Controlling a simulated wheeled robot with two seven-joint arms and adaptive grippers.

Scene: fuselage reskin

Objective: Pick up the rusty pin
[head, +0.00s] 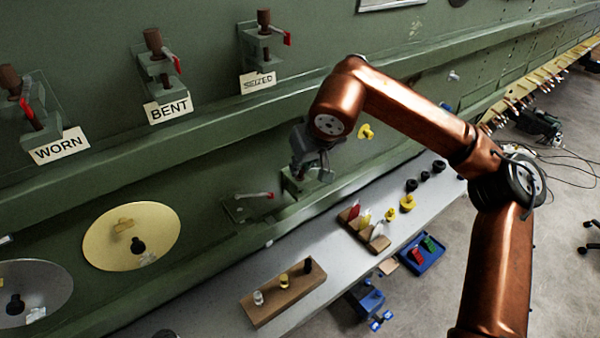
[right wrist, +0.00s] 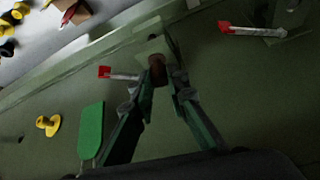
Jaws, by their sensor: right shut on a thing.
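A rusty brown pin (right wrist: 158,70) shows between my right gripper's fingertips (right wrist: 160,82) in the right wrist view. The right gripper is shut on it, beside a clamp with a red-tipped lever (right wrist: 118,74). Whether the pin still sits in that clamp cannot be told. In the head view my right gripper (head: 312,160) is at a green bracket (head: 300,185) low on the green panel, and the pin is hidden. Similar rusty pins stand in clamps labelled WORN (head: 10,78), BENT (head: 152,40) and SEIZED (head: 263,18). My left gripper is not in view.
Another clamp with a lever (head: 252,196) is left of the gripper. A grey bench (head: 220,318) below holds a wooden block (head: 285,297) with small pieces, a rack of coloured tags (head: 362,228) and black and yellow rings (head: 407,203). A blue tray (head: 422,262) is at its edge.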

